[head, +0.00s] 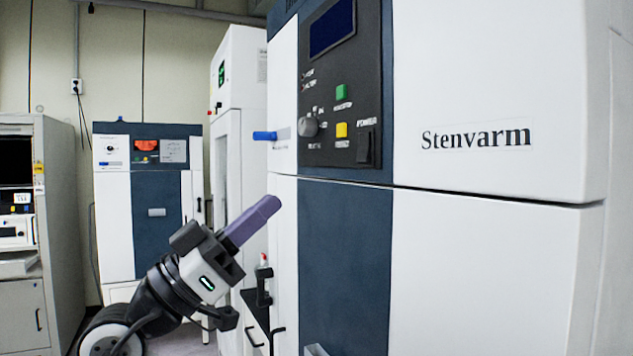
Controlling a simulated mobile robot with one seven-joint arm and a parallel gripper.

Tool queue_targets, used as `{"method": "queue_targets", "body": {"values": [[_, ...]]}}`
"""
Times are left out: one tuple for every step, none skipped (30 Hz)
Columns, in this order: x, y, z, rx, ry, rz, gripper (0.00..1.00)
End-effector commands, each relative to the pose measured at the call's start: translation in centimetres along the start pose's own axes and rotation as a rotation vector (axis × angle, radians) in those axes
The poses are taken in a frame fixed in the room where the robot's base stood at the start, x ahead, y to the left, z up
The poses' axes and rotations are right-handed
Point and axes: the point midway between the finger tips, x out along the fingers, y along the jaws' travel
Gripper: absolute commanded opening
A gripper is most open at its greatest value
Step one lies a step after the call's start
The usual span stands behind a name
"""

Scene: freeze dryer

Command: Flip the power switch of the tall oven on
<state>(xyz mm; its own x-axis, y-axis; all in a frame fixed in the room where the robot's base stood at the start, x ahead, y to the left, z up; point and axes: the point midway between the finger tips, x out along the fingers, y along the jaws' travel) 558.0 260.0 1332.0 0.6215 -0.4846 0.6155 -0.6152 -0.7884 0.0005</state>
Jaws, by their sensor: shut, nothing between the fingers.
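The tall oven (480,250) is a white and dark blue cabinet marked "Stenvarm" that fills the right of the head view. Its dark control panel (318,90) carries a display, a knob, a green button and a yellow button. A dark power switch (366,147) sits at the panel's lower right; its on or off position cannot be told. My gripper (268,206) has purple fingers, shut with nothing between them. It points up and right, in the picture below and left of the panel, apart from the switch.
A blue handle (264,136) sticks out left of the panel. A tall white cabinet (240,75) stands behind. A smaller white and blue unit (156,190) is at the back left, and a grey rack (62,215) at far left. Open space shows between rack and oven.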

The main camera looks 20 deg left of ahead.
Motion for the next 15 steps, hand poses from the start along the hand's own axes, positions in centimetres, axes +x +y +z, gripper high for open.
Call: {"method": "queue_targets", "body": {"values": [[0.7, 0.0, -0.2, 0.000, 0.000, 0.002, 0.00], [1.1, 0.1, -0.2, 0.000, -0.001, 0.002, 0.00], [1.7, 0.1, -0.2, -0.001, -0.001, 0.003, 0.00], [2.3, 0.1, -0.2, -0.001, -0.002, 0.004, 0.00], [2.9, 0.1, -0.3, 0.000, -0.002, 0.004, 0.00], [3.7, 0.1, -0.4, 0.000, -0.001, 0.003, 0.00], [4.4, 0.1, -0.4, 0.000, -0.001, 0.004, 0.00], [5.1, 0.1, -0.4, 0.000, -0.002, 0.004, 0.00], [6.0, 0.1, -0.4, 0.000, -0.001, 0.003, 0.00], [6.7, 0.1, -0.4, -0.001, -0.001, 0.004, 0.00], [7.3, 0.1, -0.4, -0.001, -0.002, 0.004, 0.00], [8.2, 0.1, -0.4, 0.000, -0.001, 0.002, 0.00], [8.8, 0.1, -0.4, -0.001, 0.000, 0.002, 0.00], [9.4, 0.1, -0.4, -0.001, -0.001, 0.003, 0.00], [10.1, 0.1, -0.3, -0.001, -0.001, 0.003, 0.00]]}}
